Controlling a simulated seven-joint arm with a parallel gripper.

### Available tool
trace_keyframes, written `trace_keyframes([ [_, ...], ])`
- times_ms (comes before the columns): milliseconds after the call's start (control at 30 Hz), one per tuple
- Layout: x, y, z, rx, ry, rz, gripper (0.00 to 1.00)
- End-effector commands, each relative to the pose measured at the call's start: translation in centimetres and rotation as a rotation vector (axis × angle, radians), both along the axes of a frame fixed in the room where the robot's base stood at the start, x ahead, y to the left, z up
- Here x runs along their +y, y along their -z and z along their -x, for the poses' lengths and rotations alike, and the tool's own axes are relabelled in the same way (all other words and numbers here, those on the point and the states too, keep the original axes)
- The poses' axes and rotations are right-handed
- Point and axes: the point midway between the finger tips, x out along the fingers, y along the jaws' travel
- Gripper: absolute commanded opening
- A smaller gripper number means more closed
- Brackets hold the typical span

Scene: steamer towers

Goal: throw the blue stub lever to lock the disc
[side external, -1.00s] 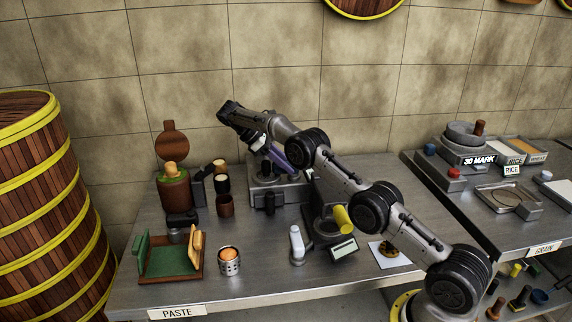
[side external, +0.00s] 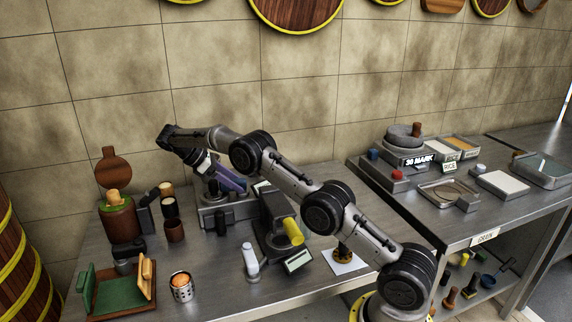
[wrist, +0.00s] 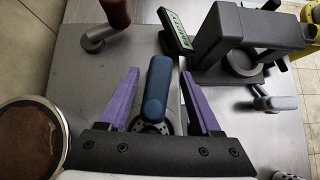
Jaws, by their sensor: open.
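The blue stub lever (wrist: 157,88) shows in the wrist view, standing up from a dark round hub (wrist: 150,127) on a grey metal surface. My gripper (wrist: 160,76) is open, with one purple finger on each side of the lever. A gap shows on both sides, and neither finger visibly touches it. In the side view my gripper (side external: 226,178) hangs tilted over a grey metal fixture (side external: 212,212) on the bench. The lever is hidden there behind my gripper. I cannot make out the disc with certainty in either view.
A grey press (wrist: 240,35) with a green display (wrist: 178,27) stands right of the lever. A brown handle (wrist: 115,10) is at upper left. A round brown-filled dish (wrist: 30,140) is at lower left. A white-topped post (side external: 250,262) stands on the front bench.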

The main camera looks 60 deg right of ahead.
Motion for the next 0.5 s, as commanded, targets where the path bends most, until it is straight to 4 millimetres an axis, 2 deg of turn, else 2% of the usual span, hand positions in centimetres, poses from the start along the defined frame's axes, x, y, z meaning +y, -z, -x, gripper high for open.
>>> trace_keyframes([
  [500,0.69,-0.06,0.82,0.001,-0.378,-0.002,0.65],
])
